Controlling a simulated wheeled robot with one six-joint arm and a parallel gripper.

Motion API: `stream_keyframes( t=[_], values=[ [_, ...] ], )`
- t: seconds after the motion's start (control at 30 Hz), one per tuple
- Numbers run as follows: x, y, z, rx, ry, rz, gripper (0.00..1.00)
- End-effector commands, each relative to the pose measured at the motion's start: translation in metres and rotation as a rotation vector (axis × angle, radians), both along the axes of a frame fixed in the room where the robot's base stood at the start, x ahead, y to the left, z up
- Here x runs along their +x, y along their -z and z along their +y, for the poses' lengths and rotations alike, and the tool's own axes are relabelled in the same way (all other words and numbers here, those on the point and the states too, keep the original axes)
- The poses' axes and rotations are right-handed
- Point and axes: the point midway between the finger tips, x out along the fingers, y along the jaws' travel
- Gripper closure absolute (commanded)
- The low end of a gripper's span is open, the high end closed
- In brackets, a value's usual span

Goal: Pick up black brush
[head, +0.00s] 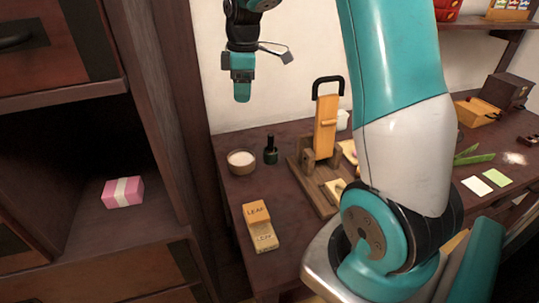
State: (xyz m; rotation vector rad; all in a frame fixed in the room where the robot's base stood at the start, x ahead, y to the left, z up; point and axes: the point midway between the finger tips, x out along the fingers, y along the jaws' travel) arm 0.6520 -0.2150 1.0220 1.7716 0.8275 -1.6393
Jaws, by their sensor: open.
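My gripper (242,92) hangs high at the back left of the counter, pointing down, against the white wall. It is open, with nothing seen in it; its fingers overlap from this side. A small dark upright thing (270,152) with a narrow top stands on the counter below and slightly right of my gripper, apart from it. It may be the black brush or a small bottle; it is too small to tell. No other black brush is clearly seen. My arm hides part of the counter's middle.
A bowl of white stuff (242,160) stands left of the dark thing. A wooden press with a black handle (326,125) stands right of it. Yellow boxes (258,222) lie in front. A pink box (123,192) sits in the left cabinet. White and green cards (484,185) lie right.

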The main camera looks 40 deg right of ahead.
Motion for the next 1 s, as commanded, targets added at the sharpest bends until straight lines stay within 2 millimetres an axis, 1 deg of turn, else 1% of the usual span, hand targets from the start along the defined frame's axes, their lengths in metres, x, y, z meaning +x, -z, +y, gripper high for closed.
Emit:
stream_keyframes(
  t=[0.03, 0.1, 0.2, 0.23, 0.3, 0.37, 0.6, 0.7, 0.8, 0.9, 1.0],
  values=[
    [0.008, 0.019, -0.036, -0.017, -0.006, 0.014, 0.46],
    [0.014, 0.033, -0.073, -0.036, -0.035, 0.03, 0.46],
    [0.016, 0.045, -0.105, -0.051, -0.064, 0.045, 0.46],
    [0.016, 0.048, -0.11, -0.052, -0.069, 0.048, 0.46],
    [0.016, 0.056, -0.117, -0.056, -0.079, 0.053, 0.46],
    [0.016, 0.065, -0.117, -0.055, -0.084, 0.055, 0.46],
    [0.016, 0.119, -0.114, -0.054, -0.087, 0.056, 0.46],
    [0.016, 0.14, -0.114, -0.054, -0.086, 0.055, 0.46],
    [0.017, 0.157, -0.113, -0.055, -0.086, 0.054, 0.46],
    [0.017, 0.166, -0.113, -0.056, -0.086, 0.052, 0.46],
    [0.017, 0.171, -0.113, -0.056, -0.086, 0.051, 0.46]
  ],
)
